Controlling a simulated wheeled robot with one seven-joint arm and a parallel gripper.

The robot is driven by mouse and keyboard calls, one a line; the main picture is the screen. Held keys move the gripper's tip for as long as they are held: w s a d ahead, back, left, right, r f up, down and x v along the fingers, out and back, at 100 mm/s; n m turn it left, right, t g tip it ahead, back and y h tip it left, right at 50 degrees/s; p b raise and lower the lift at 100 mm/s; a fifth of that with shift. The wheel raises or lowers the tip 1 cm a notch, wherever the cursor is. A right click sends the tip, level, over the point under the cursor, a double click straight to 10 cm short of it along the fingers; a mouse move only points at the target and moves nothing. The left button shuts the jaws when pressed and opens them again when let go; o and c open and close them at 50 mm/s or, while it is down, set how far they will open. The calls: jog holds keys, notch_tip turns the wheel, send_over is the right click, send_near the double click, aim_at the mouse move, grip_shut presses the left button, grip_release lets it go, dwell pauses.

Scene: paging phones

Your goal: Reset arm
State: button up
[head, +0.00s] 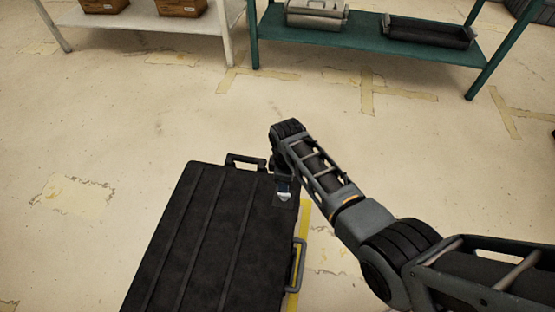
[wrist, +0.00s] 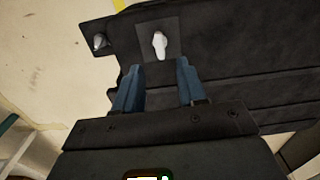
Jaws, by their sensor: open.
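My gripper (wrist: 160,88) shows in the wrist view with its two blue fingers apart and nothing between them. It is above the far right corner of a black ribbed case (head: 205,235). The case also fills much of the wrist view (wrist: 235,45). Just beyond the fingertips, a small light latch or knob (wrist: 160,42) sits on a dark square plate. In the head view the same corner shows a pale piece (head: 283,194) on a dark plate. My arm reaches in from the lower right, and its end hides part of the case's corner. Contact cannot be told.
A green shelf (head: 360,40) at the back holds a grey metal box (head: 316,14) and a dark tray (head: 428,31). A white shelf (head: 150,22) with brown boxes (head: 180,7) is at the back left. The floor between is clear, with worn yellow tape marks.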

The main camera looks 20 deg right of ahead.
jog(key=s+f, duration=0.1)
jog(key=s, duration=0.1)
jog(key=s+f+m+t, duration=0.1)
jog(key=s+f, duration=0.1)
jog(key=s, duration=0.1)
jog(key=s+a+f+t, duration=0.1)
jog(key=s, duration=0.1)
jog(key=shift+s+f+m, duration=0.35)
jog(key=shift+m, duration=0.05)
jog(key=s+m+t, duration=0.1)
jog(key=s, duration=0.3)
jog(key=s+t, duration=0.1)
jog(key=s, duration=0.2)
jog(key=shift+s+a+f+m+t, duration=0.15)
jog(key=shift+s+m+t, duration=0.2)
jog(key=shift+m+t, duration=0.05)
jog(key=s+d+r+m+t, duration=0.1)
jog(key=s+r+m+t, duration=0.5)
jog(key=s+r, duration=1.55)
jog(key=s+r+t+p, duration=0.2)
jog(key=r+p, duration=0.7)
jog(key=r, duration=0.8)
jog(key=s+r+m+t+p, duration=0.1)
jog(key=r+t+p, duration=0.1)
jog(key=r+p, duration=0.7)
notch_tip(320, 180, up, 8)
jog(key=shift+s+d+r, duration=0.25)
jog(key=shift+s+d, duration=0.05)
jog(key=shift+s, duration=0.1)
